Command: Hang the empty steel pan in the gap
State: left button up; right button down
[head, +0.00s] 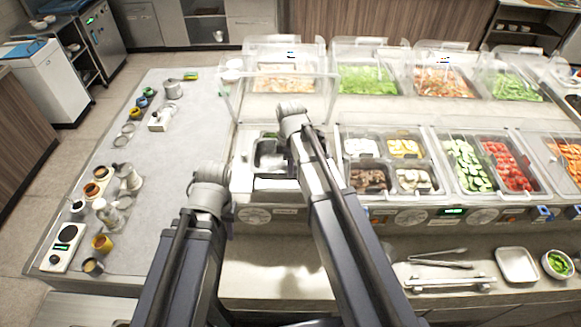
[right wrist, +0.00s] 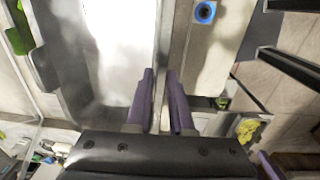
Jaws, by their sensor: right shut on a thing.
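The empty steel pan (head: 268,155) is at the left end of the front row of wells, over or in the gap there; I cannot tell whether its rim rests on the frame. In the right wrist view the pan (right wrist: 118,50) has a bare, bright inside. My right gripper (right wrist: 160,98) is shut on its side wall, with a purple finger on each side of the rim. In the head view my right arm hides most of that gripper and part of the pan. My left arm ends just left of the pan, and its fingers are hidden.
Food-filled pans (head: 370,180) stand right of the gap. A clear guard (head: 275,95) rises behind it. Sauce pots and a scale (head: 65,248) stand on the left worktop. Tongs (head: 440,263) and a white tray (head: 517,265) lie on the front ledge.

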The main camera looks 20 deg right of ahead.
aim_at(291, 195)
notch_tip(291, 195, down, 2)
jog(key=shift+s+f+b, duration=0.15)
jog(key=shift+f+b, duration=0.05)
jog(key=shift+b, duration=0.8)
notch_tip(291, 195, down, 7)
jog(key=b, duration=0.7)
jog(key=shift+f, duration=0.1)
jog(key=shift+f+b, duration=0.3)
jog(key=shift+b, duration=0.1)
jog(key=shift+s+a+f+b, duration=0.15)
jog(key=shift+s+b, duration=0.15)
jog(key=shift+s, duration=0.05)
jog(key=c, duration=0.8)
grip_release()
jog(key=shift+s, duration=0.1)
jog(key=shift+c, duration=0.2)
jog(key=shift+o, duration=0.6)
jog(key=shift+w+r+p, duration=0.25)
jog(key=shift+r+p, duration=0.2)
jog(key=shift+p, duration=0.2)
notch_tip(291, 195, up, 7)
jog(key=p, duration=0.7)
jog(key=shift+r, duration=0.2)
